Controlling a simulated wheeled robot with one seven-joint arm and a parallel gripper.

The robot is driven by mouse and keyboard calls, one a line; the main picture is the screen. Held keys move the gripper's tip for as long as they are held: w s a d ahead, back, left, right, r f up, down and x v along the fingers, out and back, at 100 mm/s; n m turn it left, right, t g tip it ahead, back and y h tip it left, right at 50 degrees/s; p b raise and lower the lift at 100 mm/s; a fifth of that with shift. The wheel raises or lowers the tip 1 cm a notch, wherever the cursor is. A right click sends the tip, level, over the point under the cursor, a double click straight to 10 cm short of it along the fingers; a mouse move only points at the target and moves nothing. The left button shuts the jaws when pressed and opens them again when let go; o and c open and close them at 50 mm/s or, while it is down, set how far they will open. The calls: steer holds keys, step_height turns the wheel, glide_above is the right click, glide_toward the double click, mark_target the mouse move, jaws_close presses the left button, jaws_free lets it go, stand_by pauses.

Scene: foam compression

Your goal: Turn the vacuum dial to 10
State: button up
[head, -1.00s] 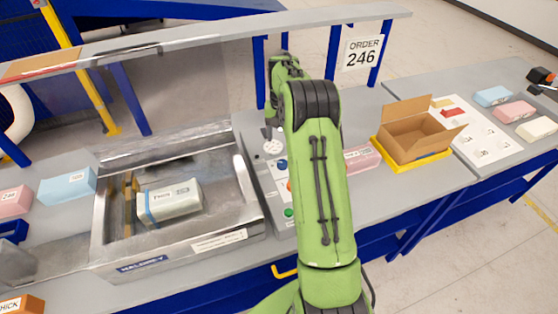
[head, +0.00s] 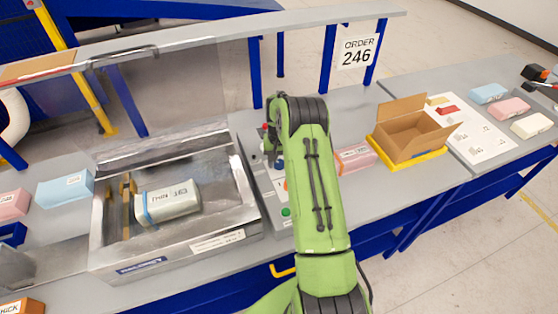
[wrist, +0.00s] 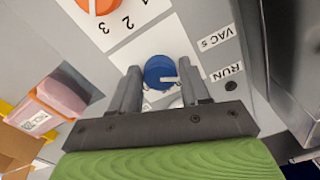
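The blue vacuum dial (wrist: 159,72) sits on the control panel beside a "VAC S" label (wrist: 217,38). Its white pointer line points right in the wrist view, and its scale numbers are mostly hidden. My gripper (wrist: 160,66) is open, with one finger on each side of the dial and narrow gaps showing. I cannot tell how far the fingertips are above the panel. In the head view my gripper (head: 270,155) is over the panel's upper part, and a bit of the blue dial shows beside it.
An orange knob (wrist: 96,5) with numbers sits near the dial. A "RUN" label (wrist: 227,72) is close by. The steel chamber (head: 225,240) holding a wrapped foam pack (head: 168,202) stands left of the panel. A pink block (head: 355,158) and open carton (head: 408,135) are right.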

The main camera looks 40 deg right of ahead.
steer(key=c, duration=0.6)
steer(key=shift+c, duration=0.2)
steer(key=m+b, duration=0.3)
steer(key=shift+f, duration=0.1)
steer(key=shift+m+b, duration=0.9)
steer(key=shift+m, duration=1.6)
steer(key=o, duration=1.1)
